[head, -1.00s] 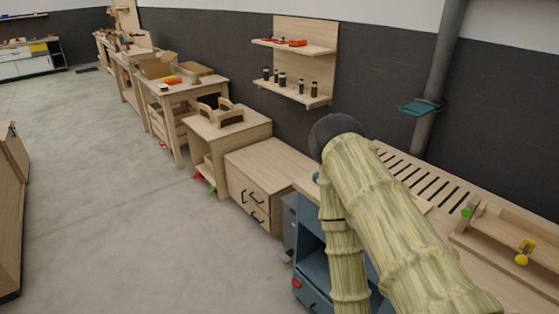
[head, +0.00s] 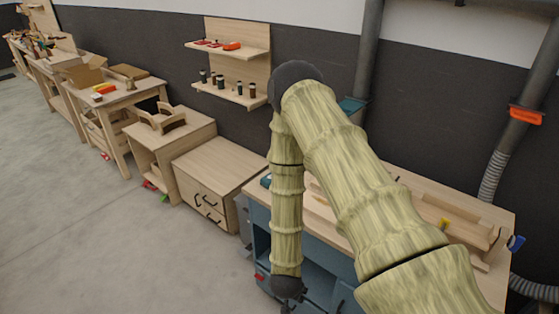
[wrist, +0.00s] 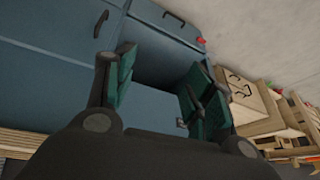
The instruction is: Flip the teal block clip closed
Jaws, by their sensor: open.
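A teal clip-like piece (head: 352,104) sits on the grey vertical pipe behind the workbench in the head view. My arm hides part of it, and it is too small to tell whether it is open or closed. My gripper shows in the wrist view (wrist: 165,68), with its two fingers with dark green pads spread apart and nothing between them. It faces a blue cabinet front and is well away from the teal piece. In the head view, the dark end of my arm hangs low in front of the blue cabinet.
The wooden-topped workbench (head: 470,193) with a blue cabinet (wrist: 60,60) under it stands close by. An orange piece (head: 526,114) is on another pipe at the right. A drawer unit (head: 212,170) and wall shelves (head: 236,53) stand left.

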